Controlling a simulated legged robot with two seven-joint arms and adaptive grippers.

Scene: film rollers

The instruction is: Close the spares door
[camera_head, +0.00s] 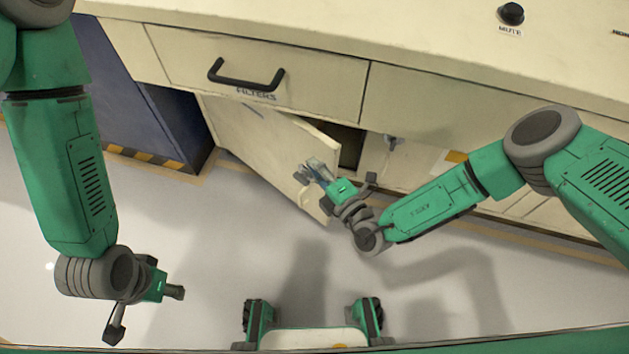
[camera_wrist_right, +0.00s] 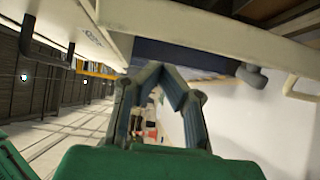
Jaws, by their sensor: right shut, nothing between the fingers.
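The cream cabinet door (camera_head: 250,139) hangs partly open below the drawer marked FILTERS, its free edge swung out toward me. No spares label is readable on it. A dark gap (camera_head: 351,146) shows beside its upper free corner. My right gripper (camera_head: 311,168) is at the door near its free edge, fingers shut and empty; I cannot tell whether they touch it. In the right wrist view its fingers (camera_wrist_right: 165,72) meet at the tips. The door's handle is not clearly visible. My left gripper (camera_head: 146,311) is open and empty, low at the left, away from the door.
The FILTERS drawer (camera_head: 190,60) is shut, with a black handle (camera_head: 245,78). A black knob (camera_head: 511,14) marked MUTE sits on the counter (camera_head: 400,30). A dark blue cabinet (camera_head: 150,105) stands at the left. The floor (camera_head: 240,245) before the door is clear.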

